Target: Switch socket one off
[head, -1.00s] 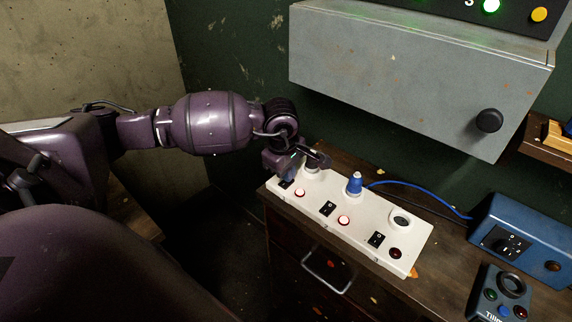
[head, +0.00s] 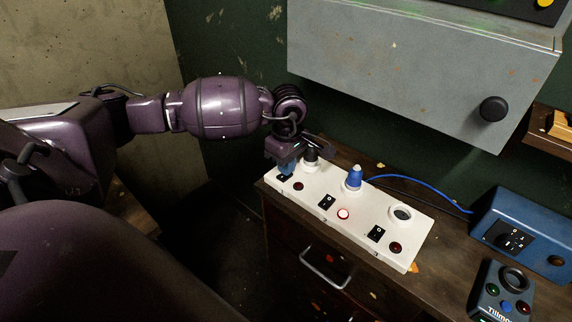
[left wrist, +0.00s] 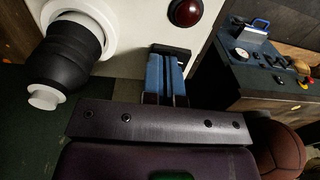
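A white socket strip (head: 335,215) lies on the wooden cabinet top, with three sockets, each with a black rocker switch and a round red lamp. The leftmost socket holds a black plug (head: 311,155); its lamp (head: 298,186) is dark. The leftmost switch (head: 283,177) is partly hidden by my left gripper (head: 287,170). In the left wrist view the blue fingertips (left wrist: 165,78) are together at the black switch (left wrist: 171,50), seemingly touching it, with nothing between them. The dark red lamp (left wrist: 186,12) and plug (left wrist: 68,50) flank it. My right gripper is out of view.
The middle socket holds a blue plug (head: 354,178) with its lamp (head: 343,214) lit; the right socket (head: 402,213) is empty, its lamp dark. A grey box (head: 420,75) hangs above. A blue box (head: 522,235) and a button unit (head: 503,293) stand to the right.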

